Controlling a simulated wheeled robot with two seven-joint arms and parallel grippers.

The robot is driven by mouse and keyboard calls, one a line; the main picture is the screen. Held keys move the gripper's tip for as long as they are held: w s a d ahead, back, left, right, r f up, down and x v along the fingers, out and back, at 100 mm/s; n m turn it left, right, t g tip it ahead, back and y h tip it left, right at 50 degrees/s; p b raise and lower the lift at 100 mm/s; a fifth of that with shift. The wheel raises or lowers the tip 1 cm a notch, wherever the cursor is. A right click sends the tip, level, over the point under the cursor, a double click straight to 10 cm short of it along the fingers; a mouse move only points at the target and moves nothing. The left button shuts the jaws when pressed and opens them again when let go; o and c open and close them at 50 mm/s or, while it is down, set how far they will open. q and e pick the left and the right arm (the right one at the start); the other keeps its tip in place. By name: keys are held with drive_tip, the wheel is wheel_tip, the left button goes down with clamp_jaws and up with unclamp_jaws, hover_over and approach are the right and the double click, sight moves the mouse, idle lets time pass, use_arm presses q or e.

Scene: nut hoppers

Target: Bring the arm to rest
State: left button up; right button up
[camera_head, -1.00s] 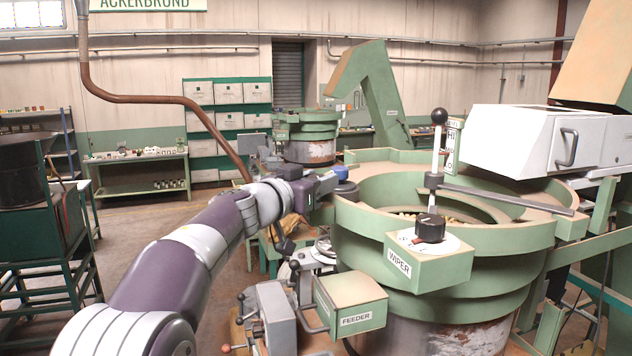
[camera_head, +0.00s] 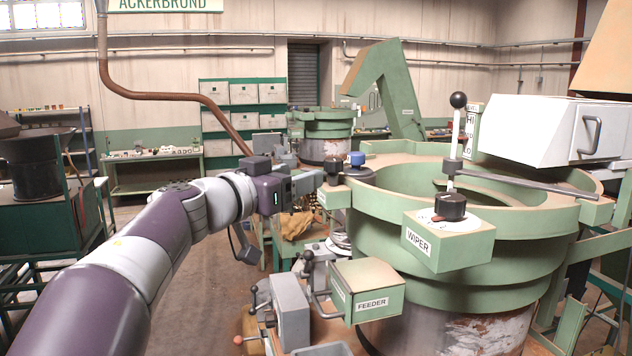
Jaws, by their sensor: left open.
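My left arm comes in from the lower left in the head view. Its gripper (camera_head: 306,183) is at the left rim of the large green hopper bowl (camera_head: 440,215), at about the height of the rim. The jaws are open, and I see nothing held between them. I cannot tell whether the fingers touch anything there. My right gripper does not show.
A box marked WIPER (camera_head: 449,240) with a black knob and upright lever sits on the bowl's front. A box marked FEEDER (camera_head: 367,290) and grey levers stand below it. Another green hopper (camera_head: 325,133) is behind.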

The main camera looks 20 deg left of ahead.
use_arm(q)
drive_tip(key=shift+s+a, duration=0.15)
drive_tip(key=shift+s, duration=0.35)
drive_tip(key=shift+w+f, duration=0.1)
